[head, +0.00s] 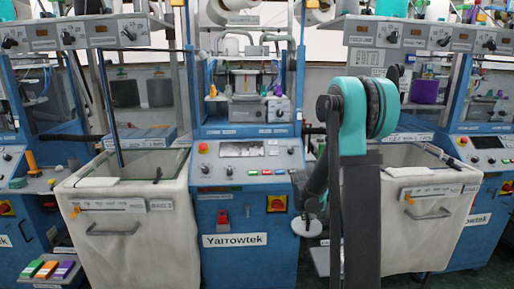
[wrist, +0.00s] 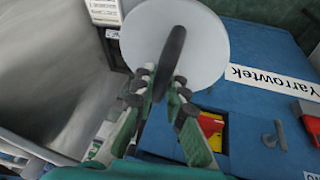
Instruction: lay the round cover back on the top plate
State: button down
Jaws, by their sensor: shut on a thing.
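The round cover (wrist: 212,50) is a flat, pale grey disc with a dark bar handle across its middle. My gripper (wrist: 160,88) is shut on that handle in the wrist view. In the head view the cover (head: 307,229) shows small, just below my gripper (head: 310,206), low in front of the middle machine's right side. The cover hangs clear of the floor. My arm hides part of the area to the right. I cannot tell which surface is the top plate.
The blue middle machine (head: 243,258) has a sloping control panel (head: 242,165) and a red emergency button (head: 277,203). Large white fabric bins stand left (head: 135,240) and right (head: 420,245) of it. Yarn cones stand along the top.

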jog(key=shift+w+a+f, duration=0.15)
jog(key=shift+a+f, duration=0.25)
jog(key=s+f, duration=0.5)
jog(key=f, duration=0.2)
jog(key=shift+s, duration=0.3)
